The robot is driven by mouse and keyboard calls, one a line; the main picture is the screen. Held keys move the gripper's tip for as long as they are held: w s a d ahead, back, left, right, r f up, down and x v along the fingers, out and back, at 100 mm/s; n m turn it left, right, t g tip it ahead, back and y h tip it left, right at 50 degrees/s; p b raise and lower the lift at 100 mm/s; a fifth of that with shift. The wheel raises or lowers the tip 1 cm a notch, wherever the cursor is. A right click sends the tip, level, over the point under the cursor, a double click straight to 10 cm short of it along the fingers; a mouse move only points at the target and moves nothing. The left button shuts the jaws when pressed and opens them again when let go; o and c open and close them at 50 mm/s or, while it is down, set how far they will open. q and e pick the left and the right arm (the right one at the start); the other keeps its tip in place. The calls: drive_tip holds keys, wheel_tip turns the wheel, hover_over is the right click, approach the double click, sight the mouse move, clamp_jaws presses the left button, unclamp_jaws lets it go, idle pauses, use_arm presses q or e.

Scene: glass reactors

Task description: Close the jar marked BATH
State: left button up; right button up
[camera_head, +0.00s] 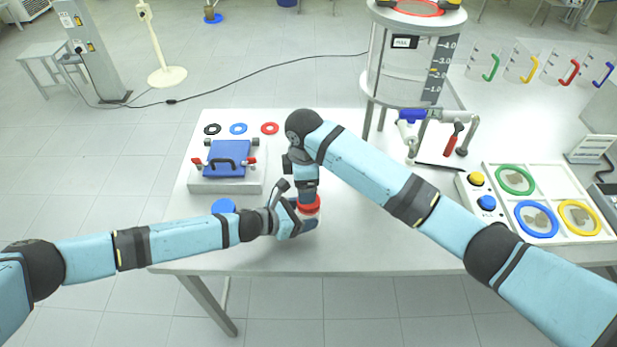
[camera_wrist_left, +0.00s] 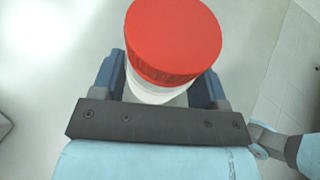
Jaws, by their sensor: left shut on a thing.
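A white jar (camera_wrist_left: 150,92) with a red lid (camera_wrist_left: 172,40) on top stands between the fingers of my left gripper (camera_wrist_left: 158,88), which is shut on the jar. In the head view the red lid (camera_head: 309,205) shows near the table's front middle, with my left gripper (camera_head: 300,222) around the jar below it. My right gripper (camera_head: 305,190) points down just above the lid; its fingers are partly hidden, so I cannot tell whether it is open or touches the lid. No BATH marking is readable on the jar. I cannot tell whether the lid is screwed tight.
A blue lid-like disc (camera_head: 222,206) lies left of the jar, partly behind my left arm. A blue-lidded box with black handle (camera_head: 229,160) and several coloured rings (camera_head: 238,129) are behind it. A glass reactor (camera_head: 405,70) and a ring tray (camera_head: 545,190) stand to the right.

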sight(309, 212)
drive_tip(key=n, duration=0.1)
drive_tip(key=r+n, duration=0.1)
drive_tip(key=n, duration=0.1)
drive_tip(key=shift+n, duration=0.3)
drive_tip(key=n, duration=0.2)
drive_tip(key=d+n, duration=0.1)
drive_tip(key=n, duration=0.1)
drive_tip(key=shift+r, duration=0.3)
drive_tip(key=shift+f, duration=4.05)
drive_tip(key=c, duration=0.9)
drive_tip(key=o, duration=1)
